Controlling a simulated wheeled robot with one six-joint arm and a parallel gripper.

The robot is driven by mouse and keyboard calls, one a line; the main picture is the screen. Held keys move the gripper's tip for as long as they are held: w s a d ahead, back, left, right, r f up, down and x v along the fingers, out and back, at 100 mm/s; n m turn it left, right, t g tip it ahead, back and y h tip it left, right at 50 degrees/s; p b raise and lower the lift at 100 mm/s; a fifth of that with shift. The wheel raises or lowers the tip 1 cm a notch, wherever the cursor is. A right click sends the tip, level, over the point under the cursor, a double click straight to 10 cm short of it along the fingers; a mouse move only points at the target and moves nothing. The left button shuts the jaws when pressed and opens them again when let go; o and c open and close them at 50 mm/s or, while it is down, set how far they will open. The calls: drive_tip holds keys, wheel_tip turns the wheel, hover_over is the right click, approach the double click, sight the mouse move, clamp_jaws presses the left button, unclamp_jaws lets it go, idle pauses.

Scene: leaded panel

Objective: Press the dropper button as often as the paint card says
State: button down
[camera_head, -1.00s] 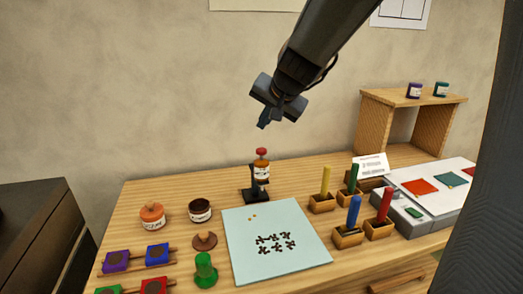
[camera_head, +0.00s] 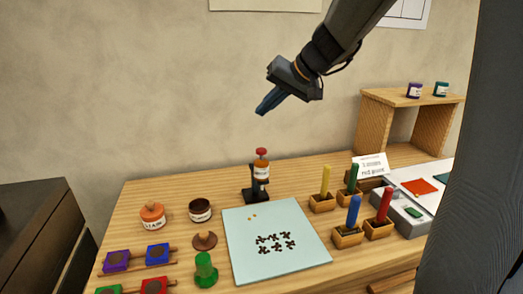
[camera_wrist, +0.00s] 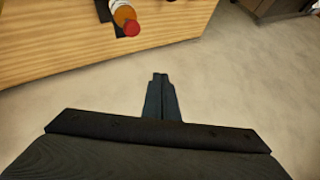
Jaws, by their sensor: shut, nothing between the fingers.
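The dropper (camera_head: 261,171) is an amber bottle with a white label, held upright in a black stand (camera_head: 255,194) at the back of the table. Its red button (camera_head: 261,152) is on top. In the wrist view the red button (camera_wrist: 132,28) shows at the top, left of the fingers. My gripper (camera_head: 261,111) is shut and empty, in the air above the button and apart from it. Its closed fingers (camera_wrist: 160,78) show in the wrist view. A white card (camera_head: 371,166) with print stands at the back right; "red paint" seems readable, the smaller line is too blurred.
A pale blue sheet (camera_head: 235,263) with dark marks and two yellow dots lies before the dropper. Colored sticks in wooden blocks (camera_head: 348,238) stand to the right. Jars (camera_head: 200,210), a green stamp (camera_head: 205,268) and colored pads (camera_head: 157,251) are at left. A wooden shelf (camera_head: 376,130) stands behind right.

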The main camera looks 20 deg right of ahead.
drive_tip(key=shift+f, duration=0.1)
drive_tip(key=b, duration=0.4)
hover_over(259, 149)
drive_tip(key=s+d, duration=0.1)
drive_tip(key=s, duration=0.1)
drive_tip(key=f, duration=0.7)
drive_tip(key=shift+w+d, duration=0.2)
drive_tip(key=shift+w, duration=0.05)
drive_tip(key=shift+f+b, duration=0.85)
drive_tip(key=shift+b, duration=0.25)
drive_tip(key=shift+f+b, duration=0.4)
drive_tip(key=shift+b, duration=0.2)
drive_tip(key=shift+f+b, duration=1)
drive_tip(key=shift+b, duration=0.05)
idle(1.4)
drive_tip(key=shift+r, duration=0.15)
drive_tip(key=shift+r+p, duration=0.85)
drive_tip(key=shift+r, duration=0.45)
